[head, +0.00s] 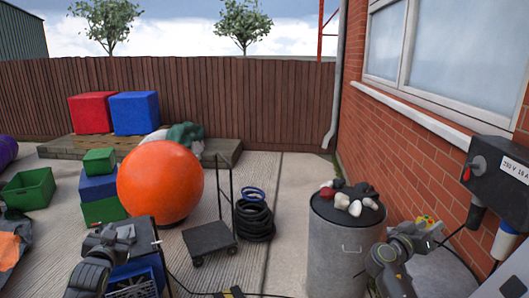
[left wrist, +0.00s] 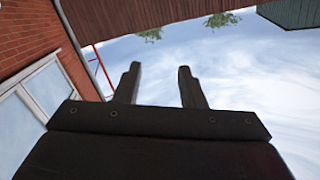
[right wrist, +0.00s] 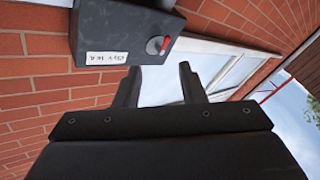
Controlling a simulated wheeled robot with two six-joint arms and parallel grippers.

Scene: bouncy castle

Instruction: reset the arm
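My left arm (head: 95,262) shows at the lower left of the head view, in front of a blue crate; its gripper is too small there to judge. In the left wrist view my left gripper (left wrist: 158,72) has its two fingers apart with only sky between them. My right arm (head: 392,262) shows at the lower right of the head view, beside the metal drum. In the right wrist view my right gripper (right wrist: 159,72) has its fingers apart and nothing between them, with the window and brick wall beyond.
A metal drum (head: 343,250) topped with dark, pale and red lumps stands by the right arm. A grey electrical box (head: 496,172) hangs at the right. A large orange ball (head: 160,182), a trolley (head: 209,238) and black coils (head: 254,220) stand ahead. Paving between coils and drum is open.

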